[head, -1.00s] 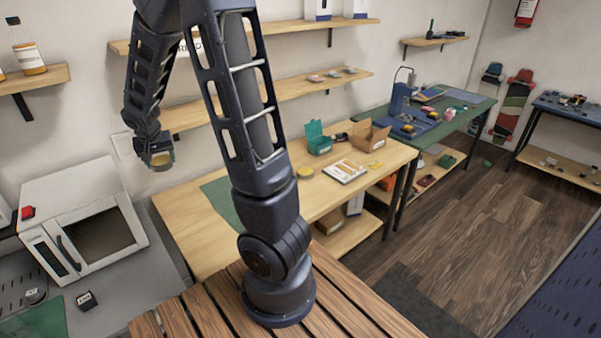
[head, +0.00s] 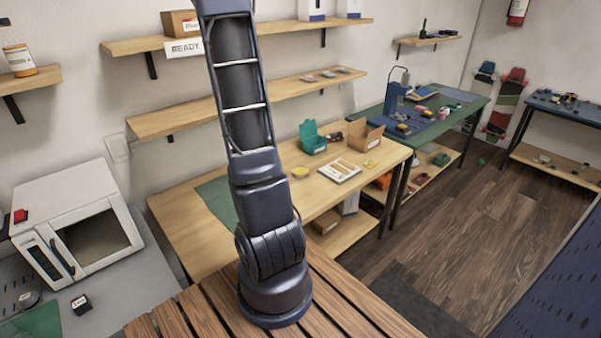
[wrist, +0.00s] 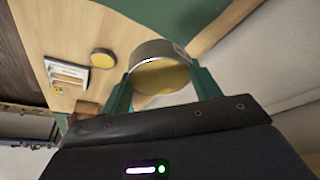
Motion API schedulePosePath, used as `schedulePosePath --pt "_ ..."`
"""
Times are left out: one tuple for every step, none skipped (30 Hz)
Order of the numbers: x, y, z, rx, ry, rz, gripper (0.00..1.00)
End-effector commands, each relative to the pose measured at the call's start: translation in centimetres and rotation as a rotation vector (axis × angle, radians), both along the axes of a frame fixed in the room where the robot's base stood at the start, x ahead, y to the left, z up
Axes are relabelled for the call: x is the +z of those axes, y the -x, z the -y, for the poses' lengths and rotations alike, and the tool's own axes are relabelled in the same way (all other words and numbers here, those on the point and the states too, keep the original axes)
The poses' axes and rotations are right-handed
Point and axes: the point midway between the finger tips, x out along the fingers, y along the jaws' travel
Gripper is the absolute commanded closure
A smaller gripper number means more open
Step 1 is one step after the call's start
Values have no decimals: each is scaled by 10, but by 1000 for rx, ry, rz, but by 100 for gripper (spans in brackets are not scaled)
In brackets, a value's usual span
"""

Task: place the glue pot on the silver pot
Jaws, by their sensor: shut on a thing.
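My gripper (wrist: 165,76) shows in the wrist view with its two green fingers closed on either side of a round pot (wrist: 160,78). This pot has a silvery side and a dull yellow face; I cannot tell for sure whether it is the glue pot or the silver pot. A second round pot (wrist: 103,57) with a yellow top stands on the wooden bench, apart from the held one. It also shows in the head view (head: 300,171). My gripper and the held pot are out of the head view, where my arm runs up past the top edge.
A green mat (head: 217,200) lies on the wooden bench (head: 178,222). A white booklet (head: 340,171), a teal bin (head: 312,140) and an open cardboard box (head: 365,136) stand farther right. A shelf (head: 165,120) runs above the bench. A white oven (head: 75,225) stands at left.

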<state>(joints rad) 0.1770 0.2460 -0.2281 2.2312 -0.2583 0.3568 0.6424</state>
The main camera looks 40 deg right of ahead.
Motion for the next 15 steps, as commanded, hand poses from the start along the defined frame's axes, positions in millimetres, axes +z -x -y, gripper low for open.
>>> schedulePosePath --pt "-1 2 20 -24 1 0 67" --pt "-2 3 30 -33 1 0 67" --pt "-2 4 44 -45 3 1 67" --pt "-2 5 54 -56 3 1 67" --pt "-3 7 64 -65 3 0 67" --pt "-3 9 78 -77 5 1 67" --pt "-2 10 88 -85 4 2 67" --pt "-3 12 98 -94 5 3 67" --pt "-3 14 111 -105 6 2 67" --pt "-3 16 121 -114 6 3 67" --pt "-3 18 131 -122 6 3 67" --pt "-3 22 144 -133 7 4 67" --pt "-2 24 154 -141 7 5 67" --pt "-2 26 163 -149 8 6 67" --pt "-3 30 175 -158 8 6 67"
